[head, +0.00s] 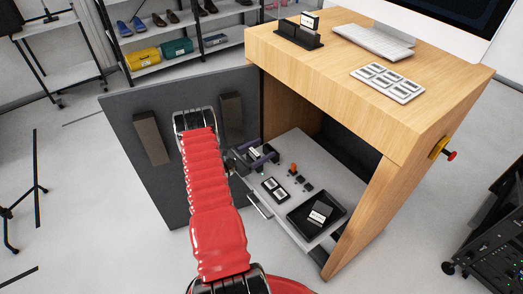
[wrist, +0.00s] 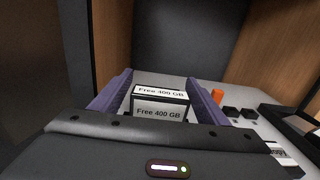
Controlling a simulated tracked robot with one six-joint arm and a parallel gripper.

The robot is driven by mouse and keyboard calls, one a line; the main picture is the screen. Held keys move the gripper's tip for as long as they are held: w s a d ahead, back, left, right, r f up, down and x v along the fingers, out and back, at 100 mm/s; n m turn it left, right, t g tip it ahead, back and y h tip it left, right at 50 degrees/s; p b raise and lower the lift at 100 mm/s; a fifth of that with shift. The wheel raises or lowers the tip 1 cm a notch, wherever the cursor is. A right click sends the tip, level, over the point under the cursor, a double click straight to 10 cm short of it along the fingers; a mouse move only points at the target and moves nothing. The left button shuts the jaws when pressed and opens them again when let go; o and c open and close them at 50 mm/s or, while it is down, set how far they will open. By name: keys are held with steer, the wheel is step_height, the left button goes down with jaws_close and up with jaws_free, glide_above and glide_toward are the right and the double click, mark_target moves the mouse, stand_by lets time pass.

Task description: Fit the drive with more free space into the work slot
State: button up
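A dark drive (wrist: 160,103) with white labels reading "Free 400 GB" stands between the two purple fingers of my gripper (wrist: 159,88) in the wrist view. Its sides lie very near both fingers; I cannot tell whether they press on it. In the head view my gripper (head: 256,156) is over the left end of the pulled-out grey drawer. Another drive (head: 319,213) with a pale label lies tilted in a black tray (head: 300,226) at the drawer's right; its writing is too small to read. A black dock (head: 298,36) on the desk top holds an upright pale-labelled piece (head: 310,20).
The drawer (head: 306,150) also carries two small pale-faced squares (head: 275,188), an orange piece (head: 293,168) and small black blocks (head: 304,183). The wooden desk (head: 350,115) stands above. A dark panel (head: 180,125) rises to the left. A keyboard (head: 373,41) and labelled plate (head: 387,82) lie on top.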

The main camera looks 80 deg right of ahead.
steer(key=shift+o, duration=0.3)
steer(key=v, duration=1.4)
steer(key=shift+w+d, duration=0.1)
steer(key=shift+d, duration=0.05)
stand_by(0.8)
